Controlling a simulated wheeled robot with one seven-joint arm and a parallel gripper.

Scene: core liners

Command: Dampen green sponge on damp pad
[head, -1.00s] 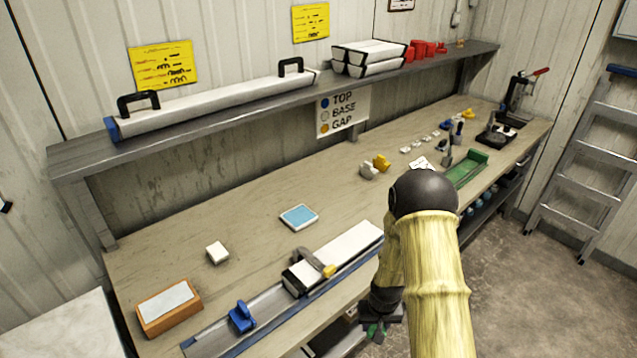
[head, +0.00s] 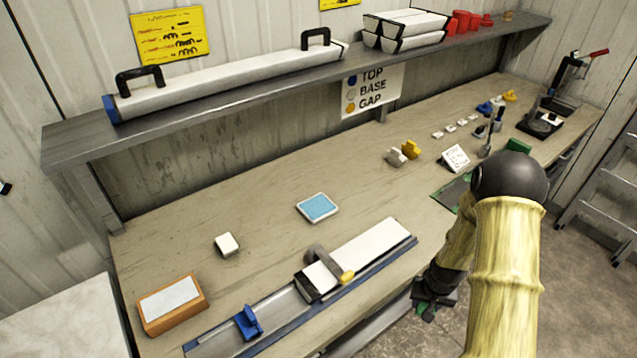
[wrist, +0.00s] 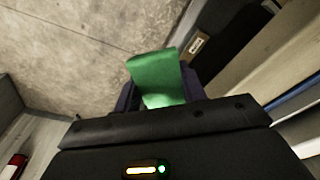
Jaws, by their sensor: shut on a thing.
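My gripper (head: 432,300) is at the front side of the bench, low and close to its edge. It is shut on the green sponge (wrist: 156,78), which stands out between the dark fingers in the wrist view. Only a bit of green shows at the gripper in the head view. A flat pad with a light blue top and white rim (head: 317,207) lies on the middle of the bench, well to the left of my gripper. I take this to be the damp pad.
A long tray (head: 280,313) with a white core liner lies along the front edge. An orange block with a pale top (head: 172,304) and a small white block (head: 227,244) lie left. A shelf (head: 250,92) overhangs the back. Bench around the blue pad is clear.

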